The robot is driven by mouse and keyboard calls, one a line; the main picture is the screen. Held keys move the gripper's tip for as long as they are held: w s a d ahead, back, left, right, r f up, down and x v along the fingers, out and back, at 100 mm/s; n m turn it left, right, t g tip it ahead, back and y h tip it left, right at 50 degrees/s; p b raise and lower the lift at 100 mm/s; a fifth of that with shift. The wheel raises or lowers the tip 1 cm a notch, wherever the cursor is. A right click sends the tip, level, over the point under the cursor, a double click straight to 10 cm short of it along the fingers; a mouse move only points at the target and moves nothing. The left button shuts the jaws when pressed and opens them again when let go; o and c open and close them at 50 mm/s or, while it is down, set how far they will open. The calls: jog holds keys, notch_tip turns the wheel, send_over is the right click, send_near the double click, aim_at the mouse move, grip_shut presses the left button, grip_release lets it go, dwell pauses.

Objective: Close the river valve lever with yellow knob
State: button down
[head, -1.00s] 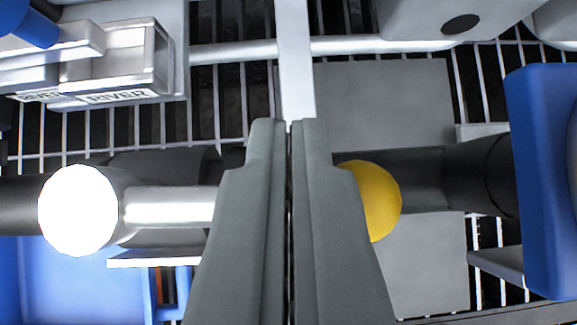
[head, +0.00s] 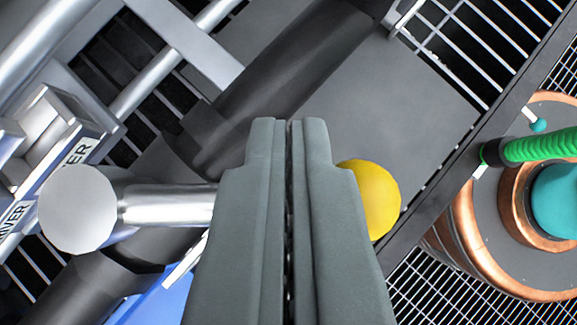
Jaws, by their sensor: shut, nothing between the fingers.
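The river valve lever shows a round grey hub (head: 77,210) at the left. A bare metal rod (head: 165,206) runs right from it and goes behind my gripper. The yellow knob (head: 372,200) shows just right of my gripper, its left part hidden. My gripper (head: 289,124) is shut, its two fingers side by side across the lever between hub and knob. The hidden stretch of rod is behind the fingers, and I cannot tell whether they touch it. The lever lies at a slant to the dark pipe (head: 290,75). A RIVER label (head: 75,155) is at the left.
A green ribbed hose (head: 540,148) and a copper-rimmed round vessel with a teal cap (head: 558,200) stand at the right. A dark frame edge (head: 450,195) runs diagonally before them. Wire grating and metal tubes fill the upper left.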

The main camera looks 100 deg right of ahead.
jog(key=shift+w+a+m+g, duration=0.1)
jog(key=shift+a+m+g, duration=0.25)
jog(key=shift+m, duration=0.25)
jog(key=shift+w+a, duration=0.55)
jog(key=shift+a, duration=0.4)
jog(key=shift+w+a, duration=0.5)
jog(key=shift+a, duration=0.4)
jog(key=shift+w+a, duration=0.1)
